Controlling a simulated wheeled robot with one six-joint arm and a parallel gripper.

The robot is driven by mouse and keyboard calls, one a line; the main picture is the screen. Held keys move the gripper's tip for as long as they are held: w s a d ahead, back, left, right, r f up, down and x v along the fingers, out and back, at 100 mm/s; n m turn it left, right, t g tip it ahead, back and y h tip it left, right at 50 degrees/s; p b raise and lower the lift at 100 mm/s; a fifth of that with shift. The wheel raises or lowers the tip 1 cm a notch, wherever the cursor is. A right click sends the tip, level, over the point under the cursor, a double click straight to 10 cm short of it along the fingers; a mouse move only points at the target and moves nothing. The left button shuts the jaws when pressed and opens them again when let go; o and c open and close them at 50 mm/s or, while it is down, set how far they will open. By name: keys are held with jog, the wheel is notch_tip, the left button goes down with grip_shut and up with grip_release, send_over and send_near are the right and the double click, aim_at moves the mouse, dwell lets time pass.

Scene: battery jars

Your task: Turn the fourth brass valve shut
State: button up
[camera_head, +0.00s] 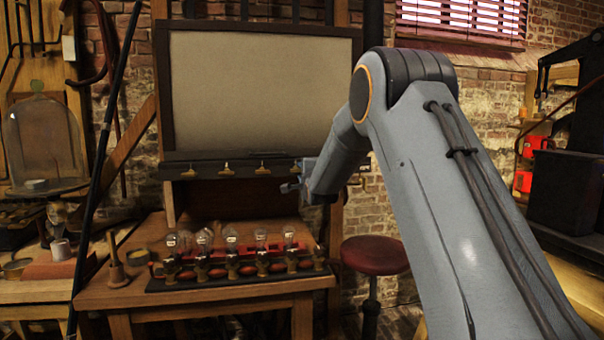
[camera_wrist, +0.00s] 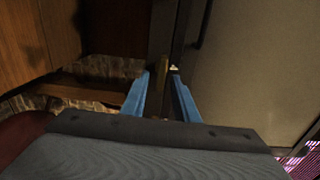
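A dark rail (camera_head: 240,156) runs under a large pale panel and carries a row of small brass valves. The first (camera_head: 189,172), second (camera_head: 226,170) and third (camera_head: 262,168) show clearly from left to right. The fourth brass valve (camera_head: 297,167) is at the right end, close to my gripper (camera_head: 290,187) and small in the head view. In the wrist view my gripper (camera_wrist: 160,74) has its two blue fingers apart. A brass piece (camera_wrist: 163,68) shows between and just beyond the fingertips, with gaps on both sides. Contact cannot be seen.
A wooden table (camera_head: 210,295) below the rail holds a row of glass-topped jars (camera_head: 232,240) on a dark base. A red stool (camera_head: 374,256) stands to the right. A glass dome (camera_head: 42,140) stands at the left. Open space lies between the rail and the jars.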

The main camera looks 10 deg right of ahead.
jog(key=s+b, duration=0.1)
jog(key=s, duration=0.7)
jog(key=s+f+n+g+p, duration=0.1)
jog(key=s+f+n+g, duration=0.4)
jog(key=s+f, duration=0.45)
jog(key=s+f+n+g+p, duration=0.1)
jog(key=s+f+n+g, duration=0.4)
jog(key=s, duration=0.8)
jog(key=s+f+n+g, duration=0.2)
jog(key=s, duration=0.8)
jog(key=s+a+f+n+g+p, duration=0.1)
jog(key=s+f+n+g, duration=0.2)
jog(key=s, duration=0.7)
jog(key=s+f+n+g+p, duration=0.1)
jog(key=s+f+n+g, duration=0.2)
jog(key=s, duration=0.7)
jog(key=shift+a, duration=0.3)
